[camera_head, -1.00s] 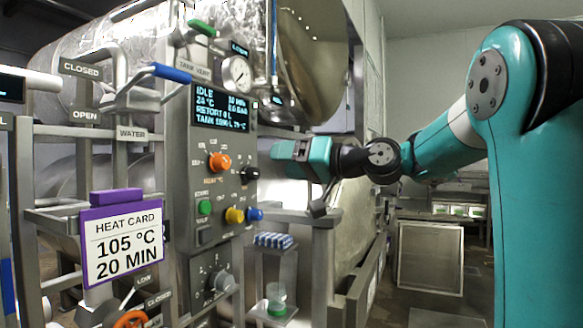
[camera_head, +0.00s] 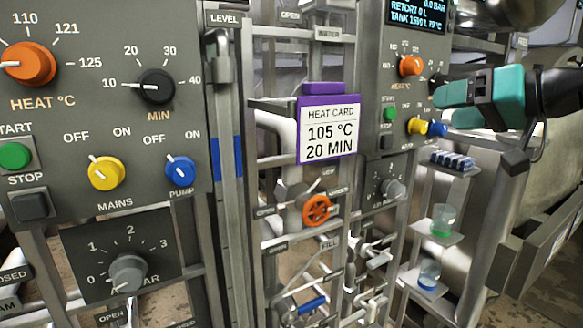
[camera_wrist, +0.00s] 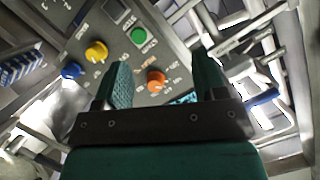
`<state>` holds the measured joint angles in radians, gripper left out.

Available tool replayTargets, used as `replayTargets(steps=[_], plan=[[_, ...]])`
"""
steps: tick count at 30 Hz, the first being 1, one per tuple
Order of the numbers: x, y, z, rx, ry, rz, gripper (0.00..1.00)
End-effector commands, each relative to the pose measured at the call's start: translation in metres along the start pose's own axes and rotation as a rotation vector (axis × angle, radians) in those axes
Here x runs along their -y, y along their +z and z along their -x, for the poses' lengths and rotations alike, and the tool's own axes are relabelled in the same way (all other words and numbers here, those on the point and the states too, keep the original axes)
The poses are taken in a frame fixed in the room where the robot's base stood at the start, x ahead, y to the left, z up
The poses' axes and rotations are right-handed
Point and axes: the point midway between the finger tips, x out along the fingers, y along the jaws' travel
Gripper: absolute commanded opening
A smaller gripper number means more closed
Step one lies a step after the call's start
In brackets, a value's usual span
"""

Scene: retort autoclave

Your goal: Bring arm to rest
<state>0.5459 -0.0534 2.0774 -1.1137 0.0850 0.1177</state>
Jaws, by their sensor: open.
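My gripper (camera_head: 443,104) is teal and black and reaches in from the right in the head view, near the farther control panel (camera_head: 372,140). In the wrist view its two jaws (camera_wrist: 164,88) stand apart with nothing between them. Beyond the jaws are the orange heat knob (camera_wrist: 157,80), the green start button (camera_wrist: 138,36), a yellow knob (camera_wrist: 96,51) and a blue knob (camera_wrist: 71,70). The jaws appear apart from the panel, though the exact gap is hard to tell.
A nearer panel (camera_head: 70,130) with knobs fills the left. A purple-framed heat card (camera_head: 328,130) hangs mid-view. Pipes, an orange valve wheel (camera_head: 317,209) and a frame crowd the centre. Small shelves hold a blue rack (camera_head: 452,160) and cups (camera_head: 442,220) below my gripper.

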Motion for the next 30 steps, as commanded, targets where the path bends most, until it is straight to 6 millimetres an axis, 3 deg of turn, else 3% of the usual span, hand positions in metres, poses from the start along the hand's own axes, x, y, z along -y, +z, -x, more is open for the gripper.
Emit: replayTargets(steps=[1, 2, 5, 9, 12, 15, 18, 30], plan=[[0.021, 0.035, -0.015, 0.114, -0.012, 0.014, 0.65], [0.031, 0.058, -0.021, 0.186, -0.011, 0.023, 0.65], [0.059, 0.133, -0.027, 0.429, -0.002, 0.067, 0.65], [0.086, 0.228, -0.004, 0.746, 0.016, 0.150, 0.65], [0.094, 0.276, 0.022, 0.921, 0.034, 0.210, 0.65], [0.095, 0.303, 0.042, 1.034, 0.050, 0.252, 0.65], [0.095, 0.316, 0.053, 1.089, 0.062, 0.273, 0.65], [0.094, 0.318, 0.055, 1.100, 0.065, 0.275, 0.65]])
